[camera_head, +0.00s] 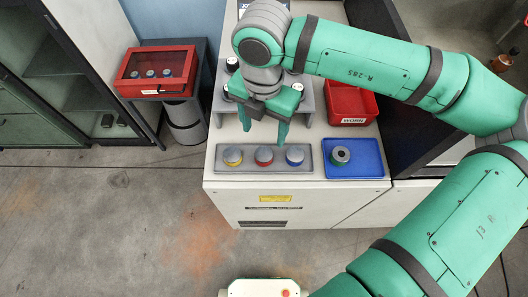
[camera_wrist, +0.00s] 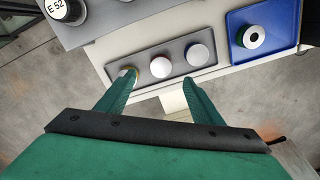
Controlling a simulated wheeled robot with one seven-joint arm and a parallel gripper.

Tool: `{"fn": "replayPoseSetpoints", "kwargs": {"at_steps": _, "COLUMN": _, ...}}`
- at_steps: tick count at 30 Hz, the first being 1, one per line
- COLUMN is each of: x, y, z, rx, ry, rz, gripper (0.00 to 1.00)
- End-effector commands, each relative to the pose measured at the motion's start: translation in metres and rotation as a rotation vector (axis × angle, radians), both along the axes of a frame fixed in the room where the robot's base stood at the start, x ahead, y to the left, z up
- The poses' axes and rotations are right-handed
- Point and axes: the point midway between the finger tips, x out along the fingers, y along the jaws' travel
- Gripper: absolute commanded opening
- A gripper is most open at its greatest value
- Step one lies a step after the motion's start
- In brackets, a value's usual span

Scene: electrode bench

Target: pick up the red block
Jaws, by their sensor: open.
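The red block (camera_head: 264,156) is a short round piece with a grey top, the middle one of three in a row in a grey tray (camera_head: 218,166) on the bench. In the wrist view the red block (camera_wrist: 160,67) stands upright just beyond the fingertips. My gripper (camera_head: 264,133) is open and empty, pointing down above and slightly behind the tray. In the wrist view my gripper (camera_wrist: 158,80) has one finger on each side of the red block's line, and no contact is visible. The left finger partly covers the yellow block.
The yellow block (camera_head: 232,157) stands left of the red one, the blue block (camera_head: 295,156) right. A blue tray (camera_head: 370,165) holds a green-ringed round piece (camera_head: 340,155). A red bin (camera_head: 350,104) and a grey rack (camera_head: 306,108) stand behind. A red case (camera_head: 158,70) is at left.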

Motion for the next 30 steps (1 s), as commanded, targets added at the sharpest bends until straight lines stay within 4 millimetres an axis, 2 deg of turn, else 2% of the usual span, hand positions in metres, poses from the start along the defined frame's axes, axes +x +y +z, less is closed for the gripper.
{"fn": "replayPoseSetpoints", "kwargs": {"at_steps": 6, "x": -0.001, "y": 0.002, "z": -0.033, "rx": 0.003, "ry": 0.004, "rz": 0.005, "gripper": 0.61}}
{"fn": "replayPoseSetpoints", "kwargs": {"at_steps": 14, "x": -0.002, "y": 0.003, "z": -0.051, "rx": 0.004, "ry": 0.001, "rz": 0.006, "gripper": 0.61}}
{"fn": "replayPoseSetpoints", "kwargs": {"at_steps": 22, "x": -0.005, "y": -0.001, "z": -0.086, "rx": 0.005, "ry": 0.003, "rz": -0.001, "gripper": 0.61}}
{"fn": "replayPoseSetpoints", "kwargs": {"at_steps": 30, "x": -0.005, "y": -0.001, "z": -0.098, "rx": 0.004, "ry": 0.0, "rz": -0.002, "gripper": 0.61}}
